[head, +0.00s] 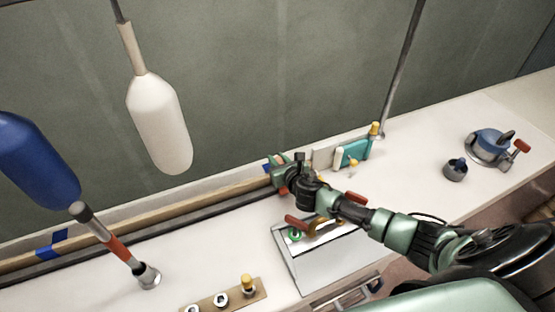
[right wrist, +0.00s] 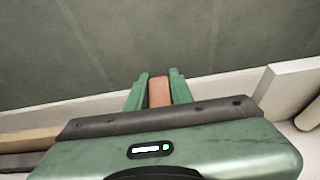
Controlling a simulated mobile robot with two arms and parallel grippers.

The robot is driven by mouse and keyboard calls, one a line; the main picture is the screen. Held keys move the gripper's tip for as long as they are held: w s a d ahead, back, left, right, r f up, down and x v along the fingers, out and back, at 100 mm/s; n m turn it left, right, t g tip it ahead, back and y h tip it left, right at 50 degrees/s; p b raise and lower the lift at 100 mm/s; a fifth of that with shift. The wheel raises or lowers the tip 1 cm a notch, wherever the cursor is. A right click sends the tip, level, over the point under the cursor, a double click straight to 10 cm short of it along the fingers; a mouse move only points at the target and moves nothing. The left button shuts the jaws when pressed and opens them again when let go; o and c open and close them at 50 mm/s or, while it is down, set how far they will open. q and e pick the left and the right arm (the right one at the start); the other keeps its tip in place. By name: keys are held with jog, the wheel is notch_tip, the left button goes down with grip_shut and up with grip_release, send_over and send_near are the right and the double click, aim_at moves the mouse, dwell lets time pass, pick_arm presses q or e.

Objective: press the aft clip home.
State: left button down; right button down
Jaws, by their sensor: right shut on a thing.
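My right gripper (head: 275,167) is at the far end of the long wooden strip (head: 180,210), against the back wall. In the right wrist view its two green fingers (right wrist: 158,92) are shut on a reddish-brown piece (right wrist: 159,93) that stands up between them. A blue piece (head: 267,168) shows just beside the fingertips. Another blue piece (head: 52,244) lies across the strip at the left. I cannot tell which of these is the aft clip, or how far it is seated. My left gripper is out of view.
A white fender (head: 160,125) and a blue fender (head: 35,160) hang at the left. A silver-grey case (head: 325,262) lies below my right arm. A teal block (head: 353,152) stands right of the gripper. A blue winch-like fitting (head: 490,145) is at the far right.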

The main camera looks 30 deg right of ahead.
jog(key=shift+s+f, duration=0.2)
jog(key=shift+f, duration=0.35)
jog(key=c, duration=1.3)
grip_release()
jog(key=shift+o, duration=0.7)
jog(key=shift+w, duration=0.25)
jog(key=shift+r, duration=0.1)
